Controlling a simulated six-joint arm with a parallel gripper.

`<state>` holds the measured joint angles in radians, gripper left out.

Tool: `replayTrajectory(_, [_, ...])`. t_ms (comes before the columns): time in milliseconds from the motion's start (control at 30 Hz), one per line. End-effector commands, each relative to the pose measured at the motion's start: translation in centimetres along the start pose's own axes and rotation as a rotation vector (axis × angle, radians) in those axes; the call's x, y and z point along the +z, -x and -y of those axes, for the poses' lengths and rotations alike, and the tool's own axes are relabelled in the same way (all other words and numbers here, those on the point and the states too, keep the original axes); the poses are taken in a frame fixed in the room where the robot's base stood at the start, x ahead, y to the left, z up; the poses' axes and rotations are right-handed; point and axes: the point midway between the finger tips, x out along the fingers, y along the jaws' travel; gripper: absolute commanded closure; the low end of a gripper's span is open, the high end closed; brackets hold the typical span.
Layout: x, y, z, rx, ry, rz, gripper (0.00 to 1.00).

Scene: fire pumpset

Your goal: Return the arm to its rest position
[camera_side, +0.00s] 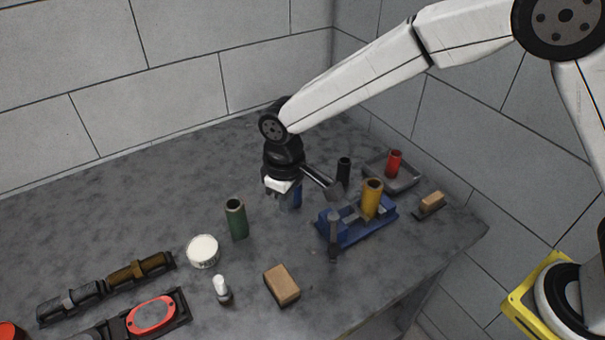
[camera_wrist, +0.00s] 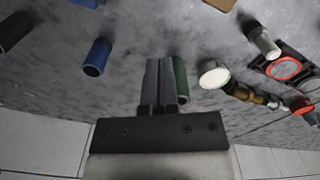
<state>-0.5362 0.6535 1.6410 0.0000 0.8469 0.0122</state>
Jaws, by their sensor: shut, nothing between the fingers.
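My white arm reaches in from the upper right of the side view. My gripper (camera_side: 281,194) hangs over the middle of the grey bench, pointing down. In the wrist view my gripper (camera_wrist: 160,65) has its two grey fingers together with nothing between them. A blue cylinder (camera_side: 297,197) is partly hidden by the gripper in the side view; in the wrist view it stands apart, left of the fingers (camera_wrist: 97,57). A green cylinder (camera_side: 236,219) stands left of the gripper in the side view, and in the wrist view it shows close to the fingers' right edge (camera_wrist: 180,76).
A blue vise (camera_side: 350,230) with a yellow cylinder (camera_side: 372,198) stands to the right. A black cylinder (camera_side: 343,172) and a tray (camera_side: 405,179) with a red cylinder (camera_side: 394,162) stand behind. A white round tin (camera_side: 203,251) and wooden block (camera_side: 281,284) lie in front.

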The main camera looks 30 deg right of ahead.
Motion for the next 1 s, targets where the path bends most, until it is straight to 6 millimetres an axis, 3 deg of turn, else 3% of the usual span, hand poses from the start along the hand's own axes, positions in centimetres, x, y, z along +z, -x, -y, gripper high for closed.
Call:
replayTrajectory(200, [0.0,0.9,0.0,0.000,0.000,-0.001,1.00])
replayTrajectory(667, [0.3,1.1,-0.5,0.000,-0.009,-0.003,1.00])
replayTrajectory(867, [2.0,1.6,-2.9,0.000,-0.060,-0.025,1.00])
replayTrajectory(1000, [4.5,2.1,-5.8,0.003,-0.124,-0.052,1.00])
